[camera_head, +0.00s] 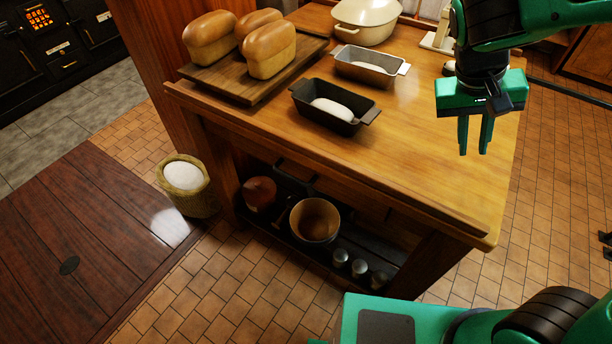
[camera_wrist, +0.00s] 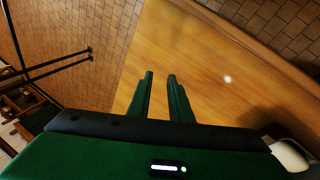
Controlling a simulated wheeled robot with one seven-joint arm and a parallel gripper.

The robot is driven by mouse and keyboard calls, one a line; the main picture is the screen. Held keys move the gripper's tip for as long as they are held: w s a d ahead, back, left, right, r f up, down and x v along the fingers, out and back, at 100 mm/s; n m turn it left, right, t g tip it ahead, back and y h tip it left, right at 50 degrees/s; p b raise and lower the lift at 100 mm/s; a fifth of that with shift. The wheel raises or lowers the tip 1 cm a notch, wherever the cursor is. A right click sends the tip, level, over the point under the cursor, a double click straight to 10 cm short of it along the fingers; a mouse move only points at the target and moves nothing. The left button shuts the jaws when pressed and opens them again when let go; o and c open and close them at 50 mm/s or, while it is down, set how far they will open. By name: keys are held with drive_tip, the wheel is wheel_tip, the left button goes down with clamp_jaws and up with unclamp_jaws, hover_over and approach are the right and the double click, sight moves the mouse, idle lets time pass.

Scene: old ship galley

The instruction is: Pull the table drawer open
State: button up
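The wooden table (camera_head: 430,150) fills the middle of the head view, and its bare top also shows in the wrist view (camera_wrist: 210,60). The drawer front (camera_head: 345,190) appears to be in the shaded front under the tabletop's edge. A dark shape like a handle (camera_head: 296,174) shows there, but shadow hides its detail and I cannot tell any gap around the drawer. My gripper (camera_head: 474,150) is above the right part of the tabletop, pointing down and well away from the drawer front. Its two green fingers (camera_wrist: 160,76) are apart with nothing between them.
Bread loaves on a board (camera_head: 225,83), a dark loaf pan (camera_head: 309,97), a grey loaf pan (camera_head: 377,73) and a cream pot (camera_head: 366,22) stand on the table. A sack (camera_head: 187,188) stands left. Tiled floor in front is clear.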

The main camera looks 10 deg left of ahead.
drive_tip(key=s+a+f+n+t+h, duration=0.1)
drive_tip(key=a+f+n+t, duration=0.1)
drive_tip(key=a, duration=1)
drive_tip(key=s+a+f+n+t, duration=0.2)
drive_tip(key=a+f+n, duration=0.1)
drive_tip(key=a, duration=1)
drive_tip(key=n+t, duration=0.9)
approach(293, 180)
drive_tip(key=shift+h, duration=0.4)
drive_tip(key=x, duration=1.1)
drive_tip(key=shift+a+f, duration=0.2)
drive_tip(key=shift+a, duration=0.05)
